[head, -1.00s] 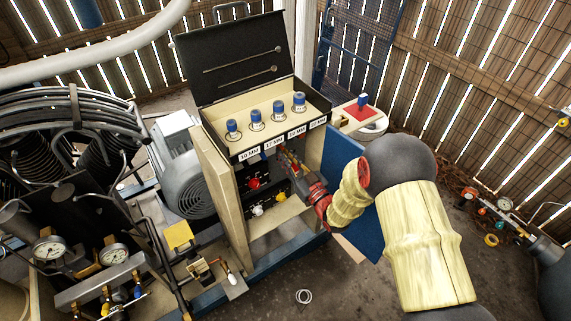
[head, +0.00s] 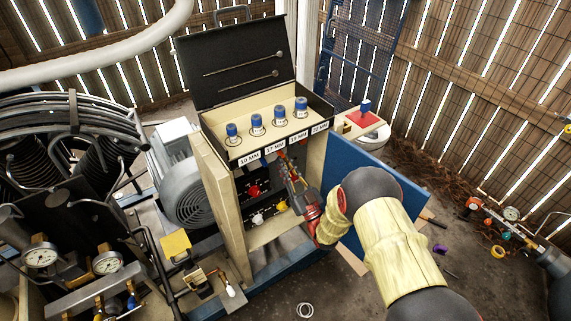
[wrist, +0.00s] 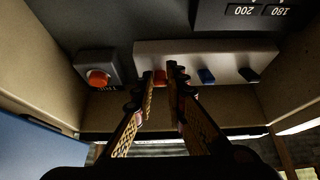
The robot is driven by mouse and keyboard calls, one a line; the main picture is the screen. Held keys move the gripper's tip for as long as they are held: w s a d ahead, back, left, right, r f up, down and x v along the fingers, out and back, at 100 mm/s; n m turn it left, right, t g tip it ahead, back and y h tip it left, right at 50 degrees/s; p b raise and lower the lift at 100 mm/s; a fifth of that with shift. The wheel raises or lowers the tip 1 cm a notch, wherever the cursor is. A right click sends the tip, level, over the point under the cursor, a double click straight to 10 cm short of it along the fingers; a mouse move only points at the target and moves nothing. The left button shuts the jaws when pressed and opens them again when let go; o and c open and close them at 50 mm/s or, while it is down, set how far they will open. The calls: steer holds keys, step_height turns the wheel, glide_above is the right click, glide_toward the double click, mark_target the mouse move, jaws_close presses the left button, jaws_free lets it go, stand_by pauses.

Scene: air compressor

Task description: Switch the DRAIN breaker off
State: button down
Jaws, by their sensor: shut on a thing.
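My gripper reaches into the open cabinet (head: 222,190) in the head view, its tips (head: 283,160) high inside near the back panel. In the wrist view the two fingers (wrist: 160,74) are close together at a pale switch strip (wrist: 220,50). They are shut around a small red lever (wrist: 160,78), and the fingertips partly hide it. A blue lever (wrist: 206,76) and a black lever (wrist: 249,75) sit on the strip to the right. I cannot read a DRAIN label, so I cannot tell which breaker is held.
An orange button (wrist: 98,78) in a grey box is left of the strip. Red (head: 253,190), white (head: 257,218) and yellow (head: 281,206) knobs are in the cabinet. A toolbox (head: 262,125) with several blue-capped sockets stands on top. A blue panel (head: 385,185) stands at the right.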

steer(key=shift+f, duration=0.1)
steer(key=c, duration=1.8)
jaws_free()
steer(key=v, duration=1.2)
steer(key=shift+f, duration=0.1)
